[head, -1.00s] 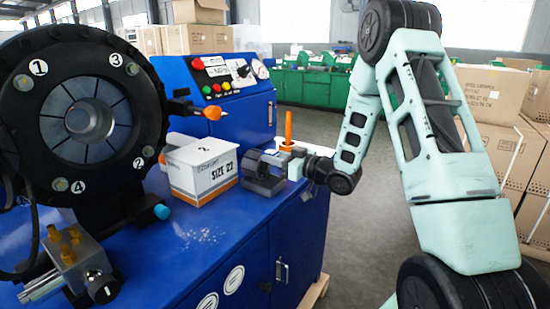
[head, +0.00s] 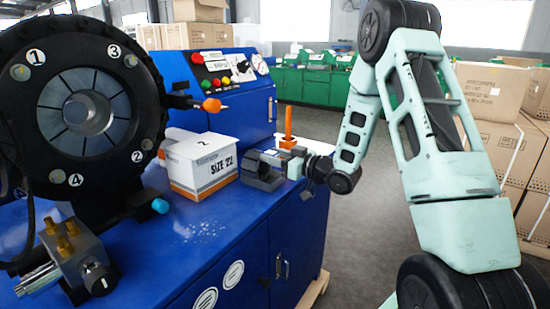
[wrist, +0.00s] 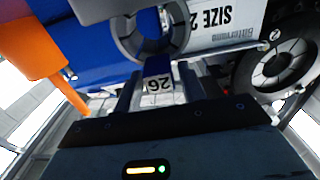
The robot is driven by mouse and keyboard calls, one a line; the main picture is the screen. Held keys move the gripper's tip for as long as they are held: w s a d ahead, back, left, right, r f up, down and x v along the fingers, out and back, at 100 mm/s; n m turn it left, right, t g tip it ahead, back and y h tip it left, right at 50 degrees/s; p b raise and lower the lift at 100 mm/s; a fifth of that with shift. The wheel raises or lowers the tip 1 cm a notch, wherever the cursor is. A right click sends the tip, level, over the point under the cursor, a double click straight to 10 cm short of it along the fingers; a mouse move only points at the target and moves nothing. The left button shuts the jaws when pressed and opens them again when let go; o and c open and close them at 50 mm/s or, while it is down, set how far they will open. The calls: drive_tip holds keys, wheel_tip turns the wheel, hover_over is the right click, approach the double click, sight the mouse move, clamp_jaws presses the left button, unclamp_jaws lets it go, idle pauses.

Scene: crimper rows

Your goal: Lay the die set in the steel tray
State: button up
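The die set (head: 262,171) is a dark grey ring of segments with a pale block at its right side. It is at the right end of the blue bench top, right of the SIZE 22 box. In the wrist view the ring (wrist: 125,38) is just beyond my fingers, and a grey block marked 26 (wrist: 158,83) is between them. My gripper (head: 306,172) is at the pale block from the right; it also shows in the wrist view (wrist: 160,90). I cannot tell whether the fingers press on the block. I cannot clearly make out a steel tray.
The SIZE 22 box (head: 200,167) stands close left of the die set. An upright orange rod (head: 288,124) stands just behind my gripper. The crimper head (head: 85,110) and a valve block (head: 75,255) fill the left. The bench top (head: 190,238) is clear in front of the box.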

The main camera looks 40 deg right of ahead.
drive_tip(key=shift+o, duration=0.6)
drive_tip(key=shift+s+f, duration=0.15)
drive_tip(key=shift+f, duration=0.1)
drive_tip(key=b+v, duration=0.2)
drive_tip(key=v, duration=1.5)
drive_tip(key=shift+r, duration=0.35)
drive_tip(key=shift+d, duration=0.1)
